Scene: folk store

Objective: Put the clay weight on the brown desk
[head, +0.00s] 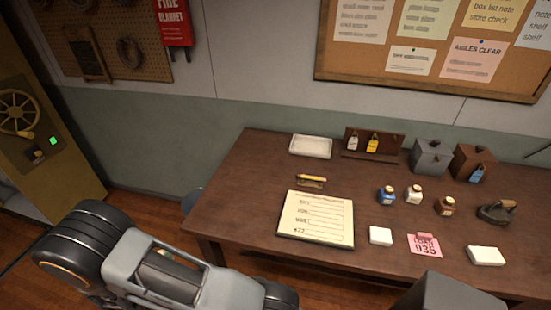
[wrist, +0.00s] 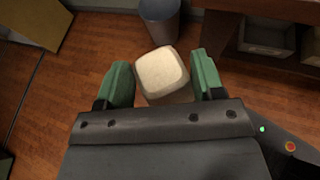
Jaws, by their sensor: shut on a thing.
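My gripper (wrist: 162,72) is shut on a pale cream block with rounded edges, which I take to be the clay weight (wrist: 162,70). The block sits between the two green fingers, with wooden floor below it in the wrist view. The brown desk (head: 250,175) fills the middle and right of the head view. Its dark edge also shows at the upper right of the wrist view (wrist: 222,35), apart from the held block. My gripper and the block cannot be made out in the head view.
On the desk are a white tray (head: 311,146), a form board (head: 316,218), small bottles (head: 386,195), a pink tag (head: 425,245), an iron (head: 496,212) and white blocks (head: 381,236). The desk's left strip is bare. A grey bin (wrist: 160,12) stands on the floor beside it.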

